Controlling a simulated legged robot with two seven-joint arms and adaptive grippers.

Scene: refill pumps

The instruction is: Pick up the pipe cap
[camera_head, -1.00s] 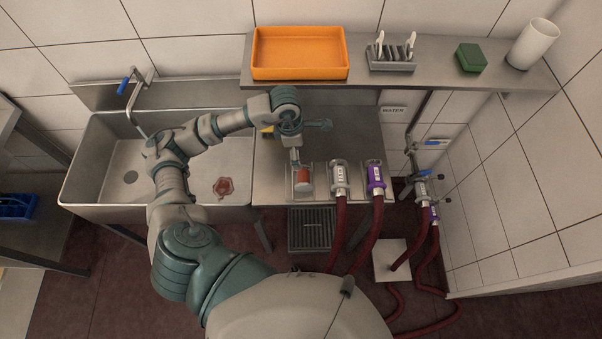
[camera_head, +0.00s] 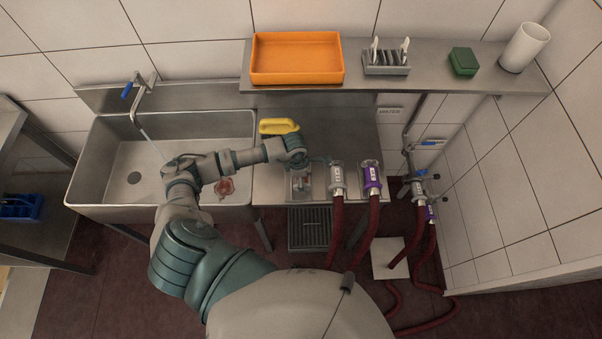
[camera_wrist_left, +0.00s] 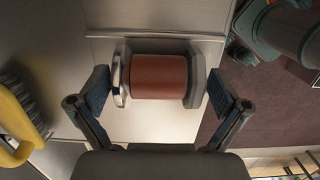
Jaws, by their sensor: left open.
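The pipe cap (camera_wrist_left: 158,77) is a red-brown cylinder with grey ends. In the wrist view it lies across the picture between the spread fingers of my left gripper (camera_wrist_left: 160,86). The gripper is open, with one finger near each grey end and visible gaps, so it does not grip the cap. In the head view my left gripper (camera_head: 303,172) is over the front of the metal counter and largely hides the cap.
A yellow brush (camera_head: 279,126) lies at the back of the counter. Hose connectors with silver (camera_head: 337,179) and purple (camera_head: 371,178) collars stand close right of the gripper. The sink (camera_head: 160,160) is on the left. A shelf above holds an orange tray (camera_head: 254,62).

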